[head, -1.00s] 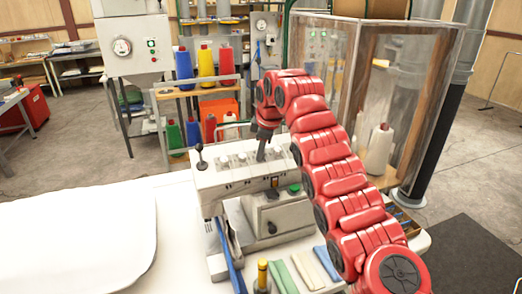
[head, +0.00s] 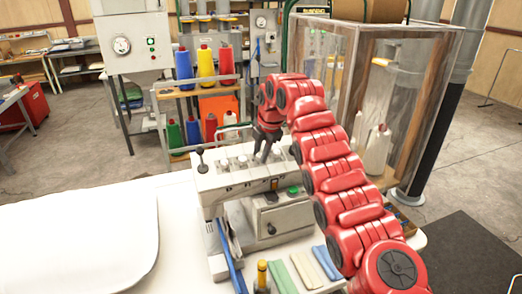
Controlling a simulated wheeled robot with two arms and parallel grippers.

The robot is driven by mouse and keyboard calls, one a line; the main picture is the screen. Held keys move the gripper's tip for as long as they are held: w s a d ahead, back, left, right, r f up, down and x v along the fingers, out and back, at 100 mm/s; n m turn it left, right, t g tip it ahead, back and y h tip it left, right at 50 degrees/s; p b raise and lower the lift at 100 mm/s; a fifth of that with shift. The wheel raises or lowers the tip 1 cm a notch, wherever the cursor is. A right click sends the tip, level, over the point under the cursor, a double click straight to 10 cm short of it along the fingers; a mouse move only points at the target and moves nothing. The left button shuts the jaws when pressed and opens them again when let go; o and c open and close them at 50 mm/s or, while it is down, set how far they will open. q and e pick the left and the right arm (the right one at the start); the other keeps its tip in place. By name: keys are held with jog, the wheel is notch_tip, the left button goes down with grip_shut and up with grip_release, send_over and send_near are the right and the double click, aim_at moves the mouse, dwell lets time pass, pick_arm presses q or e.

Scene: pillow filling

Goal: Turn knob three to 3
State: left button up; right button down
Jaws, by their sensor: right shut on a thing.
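A white serger-like machine (head: 235,183) stands on the white table, with a row of pale knobs along its top. Two knobs show clearly to the left of my gripper: the first (head: 224,164) and the second (head: 242,160). My right gripper (head: 262,158) reaches down from above and is shut on the third knob from the left, which its dark fingers mostly hide. The numbers on the knobs are too small to read. My left gripper is not in view.
A dark lever with a ball top (head: 201,158) stands at the machine's left end. White fabric (head: 75,240) covers the table's left. A clear-walled cabinet (head: 385,100) stands behind my right arm.

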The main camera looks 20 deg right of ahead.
jog(key=shift+n, duration=0.7)
jog(key=c, duration=0.7)
grip_release()
jog(key=shift+o, duration=0.2)
jog(key=shift+r, duration=0.2)
jog(key=v, duration=0.6)
notch_tip(320, 180, up, 10)
jog(key=p, duration=0.8)
send_over(264, 168)
jog(key=s+d, duration=0.1)
jog(key=s, duration=0.3)
jog(key=shift+r, duration=0.2)
